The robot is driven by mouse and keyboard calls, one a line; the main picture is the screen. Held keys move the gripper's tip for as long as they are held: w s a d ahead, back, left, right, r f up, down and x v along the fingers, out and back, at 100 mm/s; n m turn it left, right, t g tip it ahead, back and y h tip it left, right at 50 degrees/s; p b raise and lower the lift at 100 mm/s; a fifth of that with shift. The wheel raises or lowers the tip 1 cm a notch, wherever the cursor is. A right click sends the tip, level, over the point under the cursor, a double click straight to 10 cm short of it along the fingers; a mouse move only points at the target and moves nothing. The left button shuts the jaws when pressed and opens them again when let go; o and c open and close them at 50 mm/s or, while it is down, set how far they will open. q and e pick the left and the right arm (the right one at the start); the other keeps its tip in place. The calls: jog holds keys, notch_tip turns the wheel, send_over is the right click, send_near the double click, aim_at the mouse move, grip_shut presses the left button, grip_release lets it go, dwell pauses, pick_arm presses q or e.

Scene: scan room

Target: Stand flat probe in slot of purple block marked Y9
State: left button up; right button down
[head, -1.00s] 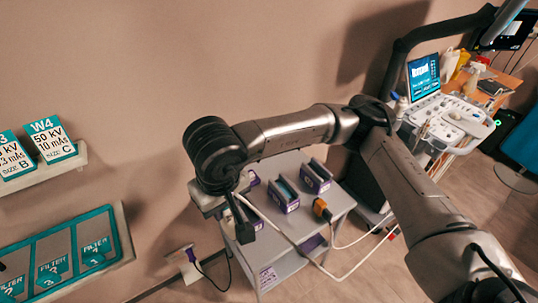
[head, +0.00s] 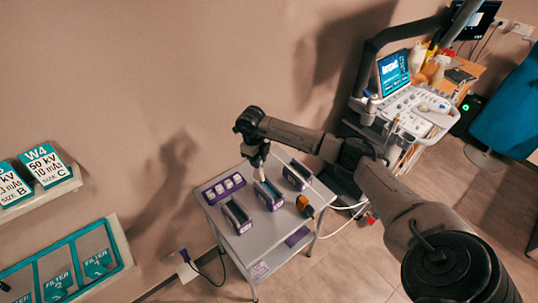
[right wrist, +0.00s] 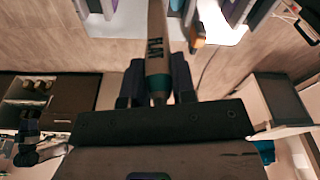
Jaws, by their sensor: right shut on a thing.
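My right gripper (head: 259,156) is shut on a probe (head: 261,172) over the cart, above or at the middle purple block (head: 270,199); I cannot tell whether they touch. In the right wrist view the probe (right wrist: 157,45), beige with a teal band and dark lettering, points away between the fingers (right wrist: 157,88). Two more slotted purple blocks stand on the cart, a left one (head: 237,219) and a right one (head: 296,177). Marks on the blocks are too small to read, so I cannot tell which is Y9. My left gripper is not in view.
The grey cart (head: 275,234) also carries a purple strip with white pads (head: 224,187) and an orange-and-black cabled item (head: 304,206). A white cable loops near the cart's right side. An ultrasound machine (head: 410,105) stands behind right. Wall shelves with labelled plates (head: 45,165) are at left.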

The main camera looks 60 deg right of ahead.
jog(key=s+d+f+m+b, duration=0.2)
jog(key=f+b, duration=0.3)
jog(key=f, duration=0.4)
jog(key=shift+d+f+m, duration=0.4)
jog(key=shift+d+m, duration=0.2)
jog(key=shift+d, duration=0.2)
jog(key=shift+s, duration=0.1)
jog(key=shift+f, duration=0.15)
dwell(0.7)
jog(key=shift+f+b, duration=0.3)
jog(key=shift+b, duration=0.05)
jog(key=c, duration=1.1)
grip_release()
jog(key=shift+o, duration=1.3)
